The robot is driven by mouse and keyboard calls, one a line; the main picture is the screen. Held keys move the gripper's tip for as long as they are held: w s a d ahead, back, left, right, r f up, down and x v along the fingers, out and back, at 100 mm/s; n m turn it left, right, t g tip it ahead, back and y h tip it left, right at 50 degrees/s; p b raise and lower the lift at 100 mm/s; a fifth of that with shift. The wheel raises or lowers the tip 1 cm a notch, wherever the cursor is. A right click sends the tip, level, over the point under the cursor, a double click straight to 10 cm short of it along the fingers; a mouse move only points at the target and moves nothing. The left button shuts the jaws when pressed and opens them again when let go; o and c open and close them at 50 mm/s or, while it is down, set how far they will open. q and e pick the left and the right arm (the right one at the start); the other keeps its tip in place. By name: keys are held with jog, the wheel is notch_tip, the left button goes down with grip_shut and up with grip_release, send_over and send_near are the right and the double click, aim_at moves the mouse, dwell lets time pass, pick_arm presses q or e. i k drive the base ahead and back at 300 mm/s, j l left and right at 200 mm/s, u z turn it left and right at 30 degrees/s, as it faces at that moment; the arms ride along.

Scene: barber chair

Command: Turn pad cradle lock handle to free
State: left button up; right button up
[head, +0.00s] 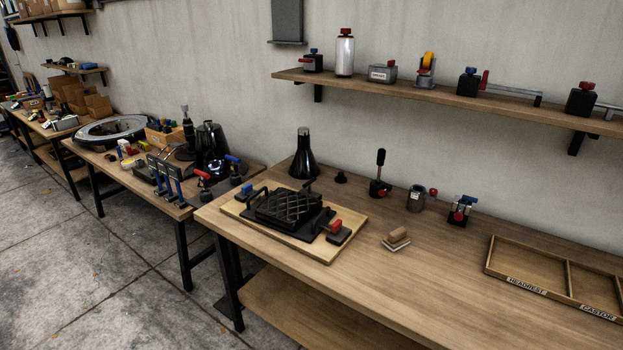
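A black quilted pad (288,208) sits in a black cradle on a light wooden board (317,253), near the left end of the closest workbench. A small lever with a red handle (335,226) stands at the right side of the cradle, beside a dark block (339,236). It looks like the cradle's lock handle, but I cannot read its position from here. Neither of my grippers is in the head view.
A small wooden-topped block (397,237), a black cone (304,158) and several small fixtures stand on the bench. A divided tray (553,292) labelled HEADREST and CASTOR lies at the right. A wall shelf (440,91) hangs above. The bench's front middle is clear.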

aim_at(309, 184)
jog(key=i+j, duration=0.15)
jog(key=j, duration=0.25)
jog(key=i+j, duration=0.15)
jog(key=j, duration=0.2)
jog(key=i+j, duration=0.2)
jog(key=j, duration=0.2)
